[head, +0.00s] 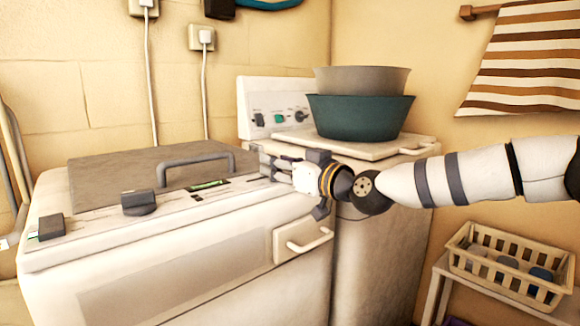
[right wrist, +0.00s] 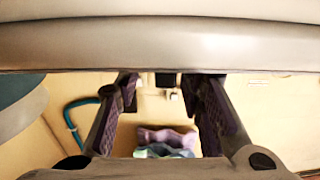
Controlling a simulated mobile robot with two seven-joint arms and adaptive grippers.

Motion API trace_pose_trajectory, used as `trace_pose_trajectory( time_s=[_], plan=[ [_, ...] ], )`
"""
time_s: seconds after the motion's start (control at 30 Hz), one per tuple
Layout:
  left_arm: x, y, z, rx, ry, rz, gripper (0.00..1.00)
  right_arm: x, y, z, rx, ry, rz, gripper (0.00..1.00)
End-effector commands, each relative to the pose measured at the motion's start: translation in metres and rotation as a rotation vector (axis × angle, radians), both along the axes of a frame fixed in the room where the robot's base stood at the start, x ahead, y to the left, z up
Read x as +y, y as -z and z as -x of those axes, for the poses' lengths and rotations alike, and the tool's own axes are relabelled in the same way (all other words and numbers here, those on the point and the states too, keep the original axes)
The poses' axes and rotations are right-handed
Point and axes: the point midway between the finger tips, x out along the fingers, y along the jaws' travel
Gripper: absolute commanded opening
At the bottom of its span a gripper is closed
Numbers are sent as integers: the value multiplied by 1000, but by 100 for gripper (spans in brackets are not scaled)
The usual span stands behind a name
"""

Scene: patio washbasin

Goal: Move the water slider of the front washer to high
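The front washer (head: 190,265) is a white machine with a sloped control panel along its top. The panel has a dark knob (head: 138,202), a dark block-shaped control (head: 51,227) at its left end, and a small green display (head: 208,185). Small dark marks or slots lie beside the display; I cannot tell which one is the water slider. My right gripper (head: 268,166) is over the right end of the panel, partly hiding it. In the right wrist view my right gripper's fingers (right wrist: 160,82) are apart, with a small dark piece between them.
A second washer (head: 385,220) stands behind right, with a grey basin (head: 362,79) stacked in a teal basin (head: 358,117) on its lid. A grey handle (head: 195,160) rises from the front washer's lid. A cream basket (head: 505,265) sits at the lower right.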

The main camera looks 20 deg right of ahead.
Motion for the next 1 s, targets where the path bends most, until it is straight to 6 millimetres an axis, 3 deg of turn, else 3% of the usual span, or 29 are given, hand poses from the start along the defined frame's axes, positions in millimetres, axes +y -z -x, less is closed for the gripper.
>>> trace_pose_trajectory(
  time_s=[0.2, 0.4, 0.57, 1.0],
  plan=[
    [0, 0, 0, 0, 0, 0, 0, -21, -2, 55, -2, 2, -6, 35],
    [0, 0, 0, 0, 0, 0, 0, -35, -2, 93, -4, 4, -4, 35],
    [0, 0, 0, 0, 0, 0, 0, -38, 0, 102, -1, 3, -4, 35],
    [0, 0, 0, 0, 0, 1, 0, -38, 0, 102, 0, 2, -2, 35]
  ],
)
